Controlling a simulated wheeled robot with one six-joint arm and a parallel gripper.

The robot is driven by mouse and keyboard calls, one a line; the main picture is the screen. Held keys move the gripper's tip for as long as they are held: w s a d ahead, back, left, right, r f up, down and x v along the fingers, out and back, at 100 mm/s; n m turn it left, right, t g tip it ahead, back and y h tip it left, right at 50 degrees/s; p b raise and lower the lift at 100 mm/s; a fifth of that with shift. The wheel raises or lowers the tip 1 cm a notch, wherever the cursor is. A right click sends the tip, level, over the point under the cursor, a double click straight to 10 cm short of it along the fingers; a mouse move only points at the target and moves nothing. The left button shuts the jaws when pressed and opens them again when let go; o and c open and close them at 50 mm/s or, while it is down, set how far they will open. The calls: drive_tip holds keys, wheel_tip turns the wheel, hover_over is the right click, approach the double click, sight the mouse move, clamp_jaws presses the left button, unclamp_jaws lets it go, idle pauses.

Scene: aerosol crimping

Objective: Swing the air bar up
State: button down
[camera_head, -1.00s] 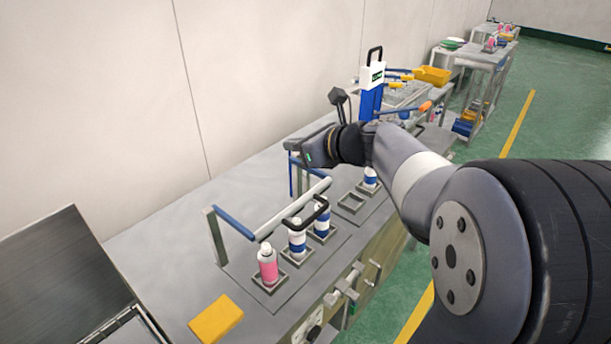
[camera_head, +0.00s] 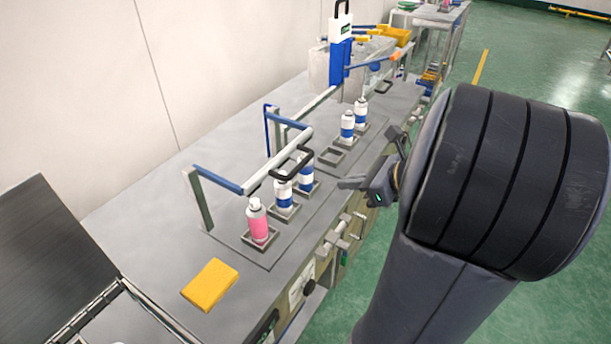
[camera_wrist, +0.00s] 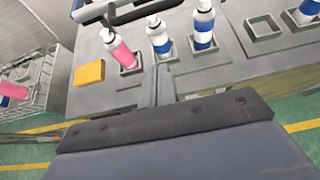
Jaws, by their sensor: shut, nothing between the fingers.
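The air bar (camera_head: 262,173) is a pale tube carried by two blue arms on upright posts. It lies low and roughly level, just over the row of cans. Its black loop handle (camera_head: 292,162) sticks out towards the front, above the middle can. The handle also shows at the top edge of the wrist view (camera_wrist: 130,12). My gripper (camera_head: 342,184) is at the front edge of the bench, to the right of the handle and apart from it. Its fingers (camera_wrist: 157,85) are together and empty, pointing towards the cans.
A pink can (camera_head: 257,222) and blue-and-white cans (camera_head: 284,197) stand in square holders under the bar. A yellow block (camera_head: 210,284) lies at the front left. A blue-and-white press (camera_head: 341,58) stands further back. Valves (camera_head: 335,243) stick out along the bench front.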

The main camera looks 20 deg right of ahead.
drive_tip(key=shift+f, duration=0.1)
idle(0.3)
drive_tip(key=x, duration=1)
drive_tip(key=r, duration=0.1)
drive_tip(key=r+p, duration=0.2)
drive_tip(key=r, duration=0.1)
drive_tip(key=shift+w+a, duration=0.15)
drive_tip(key=shift+w, duration=0.15)
drive_tip(key=shift+r, duration=0.1)
